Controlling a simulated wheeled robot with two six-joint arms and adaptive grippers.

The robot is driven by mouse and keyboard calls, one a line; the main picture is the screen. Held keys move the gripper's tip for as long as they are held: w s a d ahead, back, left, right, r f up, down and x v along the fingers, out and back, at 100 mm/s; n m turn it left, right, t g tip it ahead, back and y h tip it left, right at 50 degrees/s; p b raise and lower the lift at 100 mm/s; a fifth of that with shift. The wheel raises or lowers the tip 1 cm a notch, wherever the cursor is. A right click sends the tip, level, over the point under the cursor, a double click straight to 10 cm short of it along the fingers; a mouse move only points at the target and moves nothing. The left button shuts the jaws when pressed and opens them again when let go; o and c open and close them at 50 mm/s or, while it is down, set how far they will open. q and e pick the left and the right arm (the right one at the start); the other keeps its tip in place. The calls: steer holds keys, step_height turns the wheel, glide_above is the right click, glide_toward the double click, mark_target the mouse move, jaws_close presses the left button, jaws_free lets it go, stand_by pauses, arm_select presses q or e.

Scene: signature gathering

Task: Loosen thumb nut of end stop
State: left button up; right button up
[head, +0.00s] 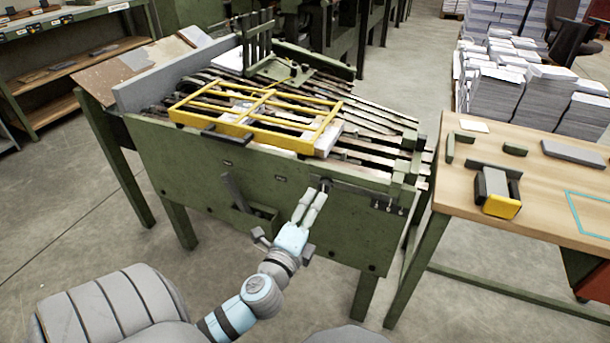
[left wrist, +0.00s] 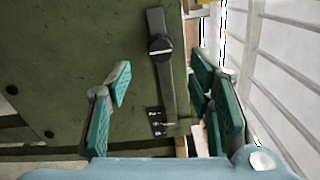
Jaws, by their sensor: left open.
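My left gripper (head: 314,196) is in front of the green machine's front panel (head: 235,175), with its fingers pointing up toward a small dark knob (head: 325,184) near the panel's upper edge. In the left wrist view, my left gripper (left wrist: 161,70) is open and empty, with its teal finger pads wide apart. A dark round knob (left wrist: 160,46) with a light stripe sits on a grey upright bar (left wrist: 156,22) between and beyond the fingertips. It looks like the thumb nut, but I cannot tell for certain. Small fittings (left wrist: 157,122) show at the bar's lower end. My right gripper is out of view.
A yellow frame (head: 255,128) lies across the slats on the machine's top. A grey lever (head: 235,190) sticks out from the panel to the left. A wooden table (head: 555,205) with a clamp-like block stands at right. Bare floor lies between the machine and me.

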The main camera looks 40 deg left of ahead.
arm_select(q)
steer(key=v, duration=0.5)
steer(key=shift+s+d, duration=0.15)
steer(key=shift+s, duration=0.25)
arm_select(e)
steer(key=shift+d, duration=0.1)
